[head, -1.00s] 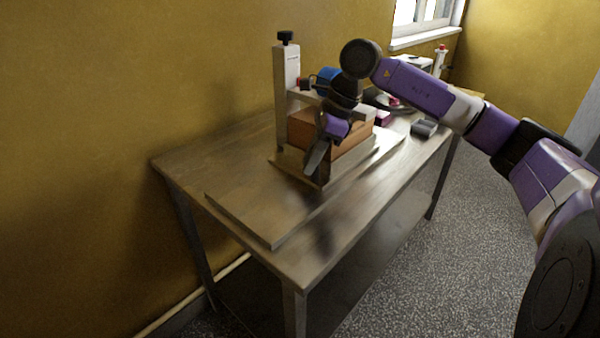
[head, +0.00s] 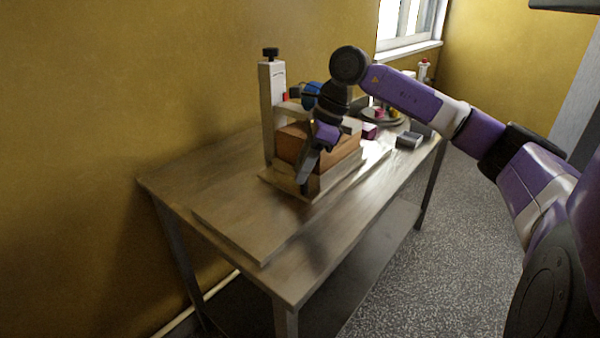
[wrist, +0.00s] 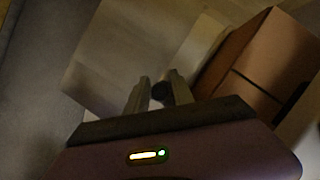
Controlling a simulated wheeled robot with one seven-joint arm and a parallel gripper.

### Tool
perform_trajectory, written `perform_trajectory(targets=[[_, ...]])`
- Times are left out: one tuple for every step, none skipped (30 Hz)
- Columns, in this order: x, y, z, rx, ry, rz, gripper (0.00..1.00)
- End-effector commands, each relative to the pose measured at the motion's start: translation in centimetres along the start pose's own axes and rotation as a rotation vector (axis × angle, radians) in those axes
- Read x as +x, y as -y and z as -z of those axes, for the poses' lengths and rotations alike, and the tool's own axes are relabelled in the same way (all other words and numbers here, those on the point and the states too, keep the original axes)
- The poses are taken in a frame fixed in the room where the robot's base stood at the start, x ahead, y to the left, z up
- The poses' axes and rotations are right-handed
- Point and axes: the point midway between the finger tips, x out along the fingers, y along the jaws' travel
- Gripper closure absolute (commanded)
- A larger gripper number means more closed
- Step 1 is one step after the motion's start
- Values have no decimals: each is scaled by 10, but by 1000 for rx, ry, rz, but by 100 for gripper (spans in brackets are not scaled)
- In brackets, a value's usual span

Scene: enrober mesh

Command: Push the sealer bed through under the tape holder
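The sealer bed (head: 282,183) is a pale, low base on the table, with a brown carton (head: 342,154) on it. The tape holder is a pale upright post (head: 268,120) with a black knob and a side arm carrying a blue roll (head: 311,95). The carton stands close beside the post, partly hidden by my arm. My gripper (head: 304,176) points down at the near end of the carton and bed. Contact cannot be told. In the wrist view its two fingers (wrist: 159,80) show a narrow dark gap, beside the carton (wrist: 250,65). Whether they hold anything is unclear.
The wooden table (head: 170,180) has a flat board (head: 245,225) on its near part, clear of objects. Behind the carton are a grey block (head: 409,141) and a round tray (head: 398,121) with small coloured items. A yellow wall (head: 90,80) closes the left side.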

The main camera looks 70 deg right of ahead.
Motion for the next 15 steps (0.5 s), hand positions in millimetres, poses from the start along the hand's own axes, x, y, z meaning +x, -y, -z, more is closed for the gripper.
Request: perform_trajectory(targets=[[-9, 0, 0, 0, -1, 2, 71], [-14, 0, 0, 0, -2, 3, 71], [-21, 1, 0, 0, -1, 3, 71], [-26, 1, 0, 0, -1, 3, 71], [-31, 1, 0, 0, 0, 4, 71], [-37, 1, 0, 0, -1, 3, 71], [-42, 0, 0, 0, -1, 2, 71], [-46, 1, 0, 0, -1, 2, 71], [-50, 1, 0, 1, -1, 3, 71], [-54, 1, 0, 1, 0, 2, 71], [-56, 1, 0, 1, 0, 2, 71], [-59, 0, 0, 1, 1, 1, 71], [-60, 0, 0, 1, 1, 1, 71], [-62, 0, 0, 1, 0, 1, 71], [-63, 0, 0, 1, 0, 1, 71]])
